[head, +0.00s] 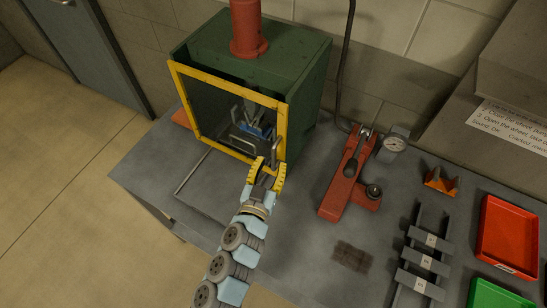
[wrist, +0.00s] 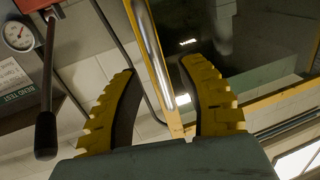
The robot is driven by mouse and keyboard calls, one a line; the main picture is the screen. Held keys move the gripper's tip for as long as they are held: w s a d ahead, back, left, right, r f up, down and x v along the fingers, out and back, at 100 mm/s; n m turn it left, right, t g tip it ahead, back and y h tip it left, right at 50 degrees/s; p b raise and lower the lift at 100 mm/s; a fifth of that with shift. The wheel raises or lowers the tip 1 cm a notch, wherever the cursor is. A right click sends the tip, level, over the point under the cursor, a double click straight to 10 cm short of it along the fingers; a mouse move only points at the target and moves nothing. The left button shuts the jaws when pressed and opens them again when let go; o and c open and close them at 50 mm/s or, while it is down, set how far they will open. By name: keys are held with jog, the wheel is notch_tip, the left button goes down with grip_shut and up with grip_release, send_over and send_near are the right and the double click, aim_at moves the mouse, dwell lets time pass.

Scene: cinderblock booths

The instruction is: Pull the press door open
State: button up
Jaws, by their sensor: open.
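The press (head: 305,85) is a dark green cabinet with a red cylinder on top, at the upper middle of the head view. Its door (head: 230,90) has a yellow frame and a dark see-through panel. It stands across the front, and I cannot tell whether it is slightly ajar. A metal bar handle (head: 277,140) is on the door's right side. My gripper (head: 268,171) is open at the lower right door corner, close to the handle. In the wrist view the handle (wrist: 163,75) and yellow door edge show between the open fingers; contact cannot be told.
To the right, a red hand pump (head: 345,178) with a black-ended lever and a gauge (head: 395,143) stands on the grey bench (head: 305,255). Further right are a slotted rack (head: 420,260), a red tray (head: 512,228) and a green tray (head: 495,297).

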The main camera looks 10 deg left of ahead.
jog(key=shift+w+d+r, duration=0.1)
jog(key=shift+w, duration=0.95)
grip_shut()
